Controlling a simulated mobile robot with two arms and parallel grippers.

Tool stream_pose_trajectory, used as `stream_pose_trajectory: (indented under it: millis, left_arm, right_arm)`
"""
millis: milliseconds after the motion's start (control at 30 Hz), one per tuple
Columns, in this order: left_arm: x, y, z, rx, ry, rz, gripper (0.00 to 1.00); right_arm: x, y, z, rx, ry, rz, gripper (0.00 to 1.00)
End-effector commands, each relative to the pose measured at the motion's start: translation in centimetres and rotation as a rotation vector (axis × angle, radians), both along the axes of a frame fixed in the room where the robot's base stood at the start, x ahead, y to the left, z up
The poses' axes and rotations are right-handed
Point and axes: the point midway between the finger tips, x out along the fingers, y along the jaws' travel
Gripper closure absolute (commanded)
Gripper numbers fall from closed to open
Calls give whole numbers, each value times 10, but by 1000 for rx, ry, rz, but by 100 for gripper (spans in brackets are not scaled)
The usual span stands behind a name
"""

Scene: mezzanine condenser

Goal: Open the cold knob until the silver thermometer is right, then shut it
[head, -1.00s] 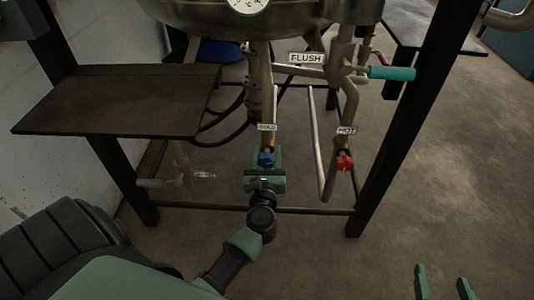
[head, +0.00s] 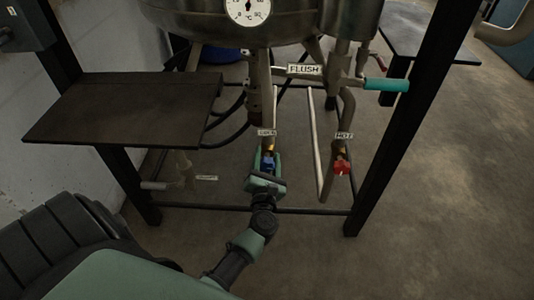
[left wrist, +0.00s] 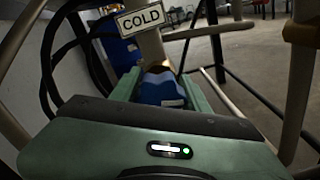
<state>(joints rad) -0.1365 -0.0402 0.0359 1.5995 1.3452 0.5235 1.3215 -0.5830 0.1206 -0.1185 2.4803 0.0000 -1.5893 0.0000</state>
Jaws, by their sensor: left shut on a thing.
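The blue cold knob (head: 268,160) sits on its pipe below a small COLD label (head: 266,132). My left gripper (head: 267,163) is shut on this knob, its green fingers on both sides of it. In the left wrist view the blue knob (left wrist: 162,90) shows between the fingers, below the COLD label (left wrist: 141,18). A round white thermometer dial (head: 248,8) with a °C mark is on the silver vessel at the top. Its upper part is cut off, and its needle is too small to read surely. My right gripper is out of view.
A red knob (head: 341,168) under a HOT label (head: 344,135) is to the right. A teal-handled lever (head: 386,85) stands beside the FLUSH label (head: 305,70). A dark shelf (head: 125,108) is at left, and black frame posts stand on both sides.

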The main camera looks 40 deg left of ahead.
Motion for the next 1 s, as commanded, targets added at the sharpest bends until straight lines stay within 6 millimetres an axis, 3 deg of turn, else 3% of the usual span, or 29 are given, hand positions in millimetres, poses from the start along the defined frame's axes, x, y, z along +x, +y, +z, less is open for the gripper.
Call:
stream_pose_trajectory:
  millis: [267,300,600,1000]
  left_arm:
    - [0,-1,2,224,140,-1,95]
    - [0,-1,2,255,160,-1,95]
    - [0,-2,2,498,308,-2,95]
    - [0,-1,1,821,506,-3,95]
  right_arm:
    - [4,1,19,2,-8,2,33]
    - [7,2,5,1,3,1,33]
    - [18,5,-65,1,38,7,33]
    - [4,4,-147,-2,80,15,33]
